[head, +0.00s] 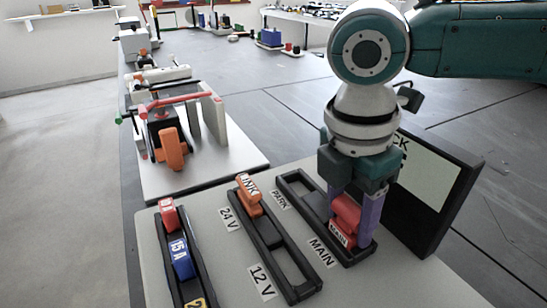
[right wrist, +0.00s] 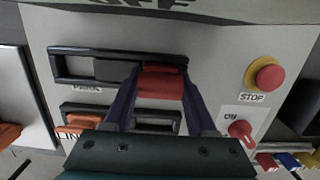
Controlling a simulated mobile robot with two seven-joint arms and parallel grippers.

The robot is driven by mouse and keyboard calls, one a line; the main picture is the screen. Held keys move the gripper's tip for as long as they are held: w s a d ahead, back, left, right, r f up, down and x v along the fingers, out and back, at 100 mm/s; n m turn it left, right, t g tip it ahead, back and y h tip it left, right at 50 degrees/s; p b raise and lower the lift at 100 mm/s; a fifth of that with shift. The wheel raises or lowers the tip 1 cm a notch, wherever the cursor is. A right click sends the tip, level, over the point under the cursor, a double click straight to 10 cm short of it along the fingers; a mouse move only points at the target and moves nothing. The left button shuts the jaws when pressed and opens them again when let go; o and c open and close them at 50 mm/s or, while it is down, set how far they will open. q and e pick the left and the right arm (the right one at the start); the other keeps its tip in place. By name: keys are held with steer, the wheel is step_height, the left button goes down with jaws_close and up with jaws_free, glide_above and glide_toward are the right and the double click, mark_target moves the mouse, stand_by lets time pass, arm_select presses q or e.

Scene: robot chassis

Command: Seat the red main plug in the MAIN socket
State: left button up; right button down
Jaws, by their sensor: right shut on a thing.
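The red main plug (head: 345,216) is between the purple fingers of my right gripper (head: 352,230), which is shut on it. It stands over the MAIN end of the black two-place frame (head: 291,178); the PARK end is at the far left and holds no plug. In the right wrist view the red plug (right wrist: 160,83) lies across the right end of the black frame (right wrist: 72,65), between the fingers (right wrist: 158,98). The plug and fingers hide the MAIN socket, so I cannot tell how deep the plug sits. My left gripper is not in view.
An orange LINK plug (head: 250,194) sits in the 24 V end of the neighbouring frame; its 12 V end (head: 289,265) is empty. A fuse row (head: 180,256) is at the left. A dark upright panel (head: 450,195) stands close right. The wrist view shows a red STOP button (right wrist: 269,78).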

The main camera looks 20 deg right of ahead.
steer(key=shift+c, duration=1)
jaws_free()
step_height(320, 180, up, 12)
steer(key=a+p, duration=0.1)
steer(key=p, duration=0.1)
steer(key=shift+a+p, duration=0.25)
steer(key=shift+p, duration=0.05)
